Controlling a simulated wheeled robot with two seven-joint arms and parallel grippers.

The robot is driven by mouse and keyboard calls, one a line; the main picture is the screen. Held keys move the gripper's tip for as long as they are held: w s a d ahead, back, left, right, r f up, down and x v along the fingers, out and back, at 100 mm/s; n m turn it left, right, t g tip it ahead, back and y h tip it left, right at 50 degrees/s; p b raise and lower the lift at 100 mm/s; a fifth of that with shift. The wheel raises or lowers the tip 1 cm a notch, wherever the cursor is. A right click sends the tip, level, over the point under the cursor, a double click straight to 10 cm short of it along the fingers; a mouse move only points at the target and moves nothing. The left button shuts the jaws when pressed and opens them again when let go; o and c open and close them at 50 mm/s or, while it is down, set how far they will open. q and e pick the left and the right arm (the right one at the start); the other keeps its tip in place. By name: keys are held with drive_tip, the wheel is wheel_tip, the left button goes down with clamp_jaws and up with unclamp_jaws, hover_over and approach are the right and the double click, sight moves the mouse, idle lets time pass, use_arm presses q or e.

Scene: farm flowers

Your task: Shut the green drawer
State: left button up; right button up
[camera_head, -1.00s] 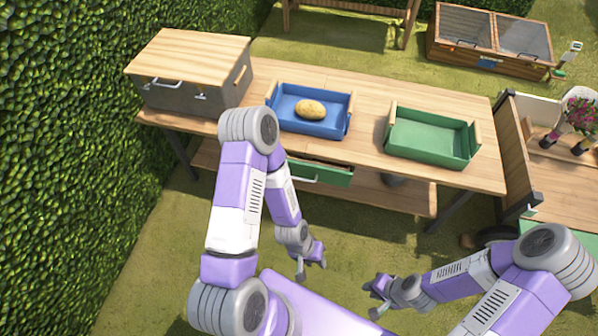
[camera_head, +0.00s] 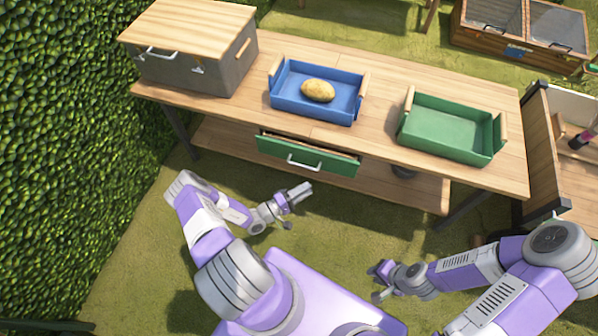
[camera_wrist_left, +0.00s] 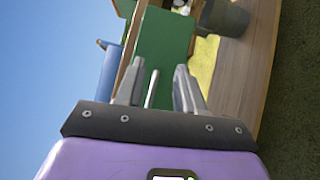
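The green drawer (camera_head: 300,157) hangs under the wooden table and stands partly open. A strip of its inside shows above the front, and a silver handle (camera_head: 305,163) is on the front. My left gripper (camera_head: 299,206) is open and empty, in front of and below the drawer, apart from it. In the left wrist view the green drawer front (camera_wrist_left: 165,45) is ahead of the open fingers (camera_wrist_left: 158,84), and the handle (camera_wrist_left: 151,89) shows between them. My right gripper (camera_head: 377,283) is at the lower right, far from the drawer, with its fingers apart and empty.
On the table (camera_head: 385,85) stand a grey box with a wooden lid (camera_head: 195,55), a blue tray (camera_head: 335,115) holding a potato (camera_head: 318,91), and a green tray (camera_head: 450,135). A lower shelf (camera_head: 400,188) runs beneath. Open grass lies in front.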

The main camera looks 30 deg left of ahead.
use_arm(q)
drive_tip(key=a+f+n+t+y, duration=0.1)
drive_tip(key=a+n+t+y, duration=0.15)
drive_tip(key=a+y, duration=0.35)
drive_tip(key=w+r+b, duration=0.1)
drive_tip(key=w+b, duration=0.1)
drive_tip(key=w, duration=0.5)
drive_tip(key=shift+m+h, duration=0.3)
drive_tip(key=shift+m, duration=0.05)
clamp_jaws()
